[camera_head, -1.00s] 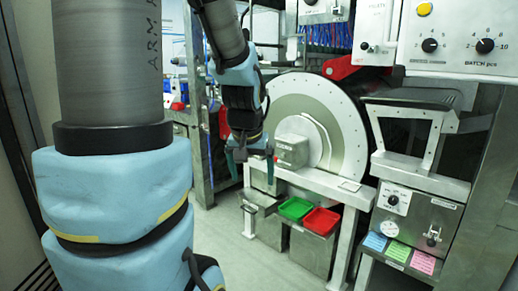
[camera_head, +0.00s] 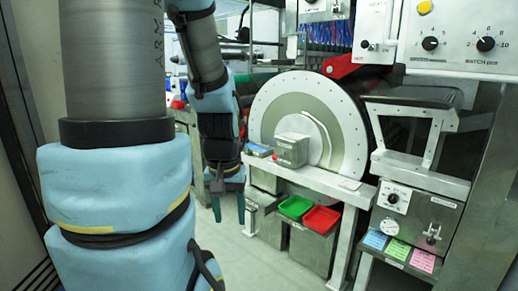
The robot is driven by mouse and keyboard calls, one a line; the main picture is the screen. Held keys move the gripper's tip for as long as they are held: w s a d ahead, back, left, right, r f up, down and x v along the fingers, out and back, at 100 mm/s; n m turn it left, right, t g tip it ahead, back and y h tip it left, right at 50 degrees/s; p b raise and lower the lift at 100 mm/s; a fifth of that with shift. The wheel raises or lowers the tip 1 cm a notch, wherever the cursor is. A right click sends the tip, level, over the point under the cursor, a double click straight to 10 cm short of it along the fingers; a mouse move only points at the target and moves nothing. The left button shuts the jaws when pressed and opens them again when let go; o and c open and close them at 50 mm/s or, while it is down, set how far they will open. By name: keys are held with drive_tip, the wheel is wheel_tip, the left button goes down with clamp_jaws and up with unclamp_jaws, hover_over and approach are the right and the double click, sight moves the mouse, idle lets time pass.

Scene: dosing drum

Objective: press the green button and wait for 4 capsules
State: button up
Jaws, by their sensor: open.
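My gripper (camera_head: 228,208) hangs in front of the drum's left side, fingers pointing down, open with nothing visible between them. It is left of the grey box (camera_head: 291,150) and apart from it. The large pale round drum (camera_head: 271,95) stands upright behind that box. I cannot make out a green button or any capsules in this view. A green tray (camera_head: 295,207) and a red tray (camera_head: 321,219) sit side by side below the drum, and no contents can be told.
A blue-topped item (camera_head: 258,150) lies left of the grey box on the metal frame (camera_head: 330,183). At right are a dial panel (camera_head: 455,40) and a lower panel with coloured labels (camera_head: 398,249). The floor (camera_head: 262,262) in front is clear.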

clamp_jaws()
idle(1.1)
